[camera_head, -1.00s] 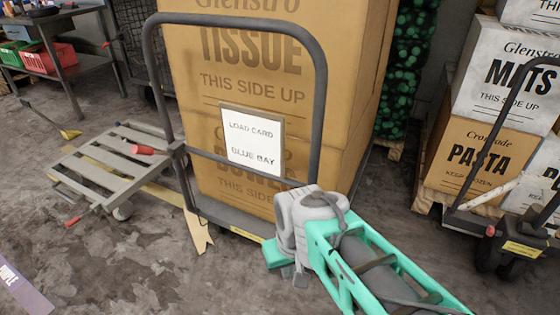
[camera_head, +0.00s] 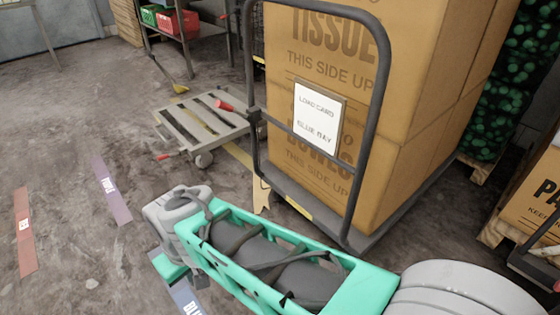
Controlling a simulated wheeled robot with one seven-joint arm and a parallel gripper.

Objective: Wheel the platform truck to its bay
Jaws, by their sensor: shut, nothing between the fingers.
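The platform truck's dark upright handle frame (camera_head: 378,130) stands right of centre, with its grey deck edge (camera_head: 285,200) low to the floor. It carries tall brown cartons (camera_head: 420,110). A white load card (camera_head: 317,118) on the frame reads "BLUE BAY". A blue floor strip (camera_head: 186,297), lettered "BLU...", shows at the bottom edge, partly hidden by my arm. My gripper (camera_head: 185,272) is at the lower left end of my teal arm, in front of and left of the truck and apart from its handle. It is shut and empty; its fingertips are mostly hidden.
A low slatted cart (camera_head: 205,120) with red grips stands left of the truck. A purple strip (camera_head: 111,190) and a red-brown strip (camera_head: 25,230) mark the open floor at left. A stacked pallet load (camera_head: 530,200) is at right. A shelf with crates (camera_head: 178,22) stands behind.

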